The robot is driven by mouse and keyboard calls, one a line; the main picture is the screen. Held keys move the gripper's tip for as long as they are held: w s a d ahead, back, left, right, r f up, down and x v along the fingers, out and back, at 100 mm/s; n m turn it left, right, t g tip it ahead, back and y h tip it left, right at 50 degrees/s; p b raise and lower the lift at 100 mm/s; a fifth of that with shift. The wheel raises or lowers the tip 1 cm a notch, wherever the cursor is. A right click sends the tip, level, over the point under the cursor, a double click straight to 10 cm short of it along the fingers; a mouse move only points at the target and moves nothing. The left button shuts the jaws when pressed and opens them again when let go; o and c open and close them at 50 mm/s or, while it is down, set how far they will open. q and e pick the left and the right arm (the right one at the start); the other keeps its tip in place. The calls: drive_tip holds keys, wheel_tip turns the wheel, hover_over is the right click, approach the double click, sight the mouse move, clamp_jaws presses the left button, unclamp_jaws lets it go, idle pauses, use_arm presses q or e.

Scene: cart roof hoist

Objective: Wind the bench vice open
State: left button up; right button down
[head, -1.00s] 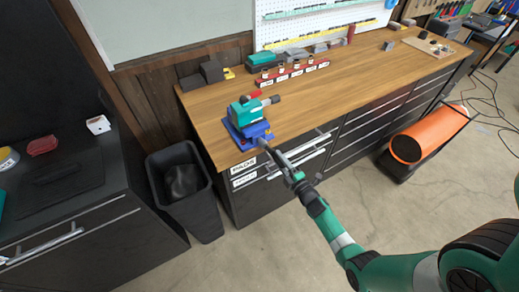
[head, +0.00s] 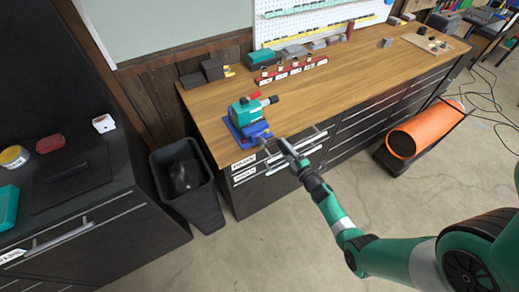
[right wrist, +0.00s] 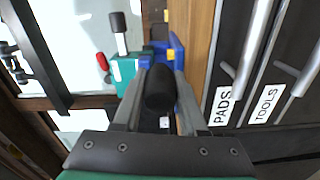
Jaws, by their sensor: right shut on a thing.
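The bench vice (head: 256,129) is blue and sits at the front left corner of the wooden workbench. A teal body (head: 244,110) with a red lever and a dark knob sits at its far side; both also show in the right wrist view, the blue vice (right wrist: 178,52) beside the teal body (right wrist: 122,70). My right gripper (head: 283,149) is just off the bench's front edge, at the vice's near end. In the right wrist view its fingers are on either side of a black rounded handle (right wrist: 160,88) and shut on it. The handle's far end is hidden. My left gripper is not in view.
The workbench (head: 330,90) has drawers with protruding bar handles just below my right gripper. A red socket rack (head: 291,72) and dark blocks stand farther back. A black bin (head: 187,185) stands left of the bench. An orange cylinder (head: 425,128) lies on the floor at right.

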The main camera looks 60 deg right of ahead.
drive_tip(key=r+p, duration=0.1)
drive_tip(key=r, duration=0.1)
drive_tip(key=a+r+p, duration=0.1)
drive_tip(key=shift+w+r+p, duration=0.3)
drive_tip(key=shift+w+r, duration=0.05)
drive_tip(key=shift+a+f, duration=0.1)
drive_tip(key=shift+f, duration=0.05)
drive_tip(key=w+a+r, duration=0.1)
drive_tip(key=a, duration=0.1)
drive_tip(key=shift+w+a+r, duration=0.3)
drive_tip(key=shift+w+r, duration=0.05)
drive_tip(key=shift+w, duration=0.05)
drive_tip(key=shift+f, duration=0.1)
